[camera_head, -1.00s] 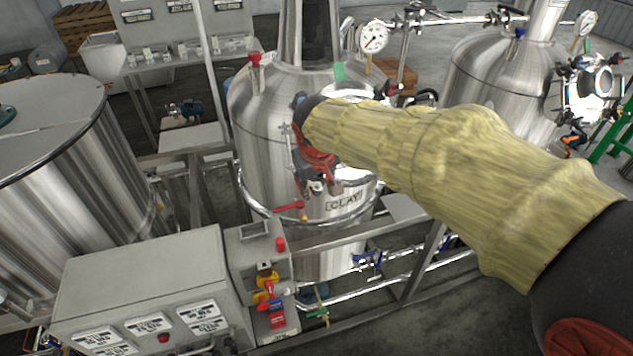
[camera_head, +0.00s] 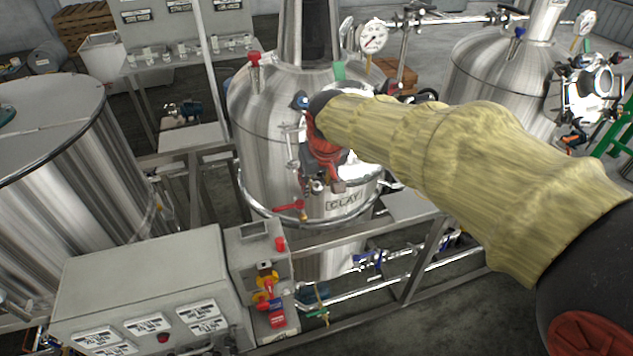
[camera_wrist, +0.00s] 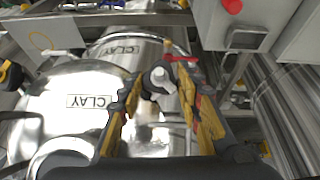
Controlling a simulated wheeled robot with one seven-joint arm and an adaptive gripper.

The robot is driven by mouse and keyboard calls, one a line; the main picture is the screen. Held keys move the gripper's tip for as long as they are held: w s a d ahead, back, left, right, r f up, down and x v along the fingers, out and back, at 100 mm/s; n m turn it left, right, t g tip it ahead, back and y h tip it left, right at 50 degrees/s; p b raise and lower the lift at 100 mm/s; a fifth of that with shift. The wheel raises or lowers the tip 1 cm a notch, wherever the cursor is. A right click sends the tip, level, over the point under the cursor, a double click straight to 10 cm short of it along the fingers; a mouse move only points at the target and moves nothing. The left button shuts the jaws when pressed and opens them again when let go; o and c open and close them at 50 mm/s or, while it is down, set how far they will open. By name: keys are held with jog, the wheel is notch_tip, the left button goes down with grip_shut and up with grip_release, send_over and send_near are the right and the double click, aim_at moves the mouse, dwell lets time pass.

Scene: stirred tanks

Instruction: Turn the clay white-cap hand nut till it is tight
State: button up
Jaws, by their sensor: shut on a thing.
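The clay tank (camera_head: 262,165) is a shiny steel vessel with a "CLAY" plate (camera_head: 345,202), and a second plate with that name (camera_wrist: 90,101) shows on a bright round lid in the wrist view. The hand nut (camera_wrist: 159,76), with a pale round cap, sits between my fingers in the wrist view. My gripper (camera_wrist: 162,92) is shut on it, one yellow-edged finger on each side. In the head view my gripper (camera_head: 323,172) is at the tank's front, and my sleeved arm covers much of the lid. Whether the nut is tight cannot be seen.
A red-handled valve (camera_head: 290,206) is close below my gripper. A grey control box (camera_head: 140,275) stands at the lower left, and a steel frame rail (camera_head: 340,232) runs before the tank. Another tank (camera_head: 500,80) is at the right.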

jog(key=m+y+b, duration=0.2)
jog(key=m, duration=0.1)
jog(key=shift+w+d+f+y, duration=0.1)
jog(key=shift+w+d+y, duration=0.05)
jog(key=shift+d+y, duration=0.2)
jog(key=m+b, duration=0.1)
jog(key=m+y+b, duration=0.1)
jog(key=b, duration=0.1)
jog(key=m+y+b, duration=0.1)
jog(key=shift+d+f+m+y+b, duration=0.2)
jog(key=shift+f+m+y+b, duration=0.05)
jog(key=shift+m+b, duration=0.05)
jog(key=m+y+b, duration=0.1)
jog(key=b, duration=0.1)
jog(key=m+y+b, duration=0.1)
jog(key=b, duration=0.1)
jog(key=m+t+b, duration=0.1)
jog(key=m+b, duration=0.1)
jog(key=shift+d+f+y, duration=0.2)
jog(key=shift+f+y, duration=0.05)
jog(key=shift+y, duration=0.15)
jog(key=m+y+b, duration=0.1)
jog(key=m+b, duration=0.1)
jog(key=m+t+b, duration=0.1)
jog(key=m+b, duration=0.1)
jog(key=shift+s+t+y, duration=0.3)
jog(key=shift+y, duration=0.1)
jog(key=shift+b, duration=0.4)
jog(key=o, duration=1.2)
jog(key=shift+c, duration=0.2)
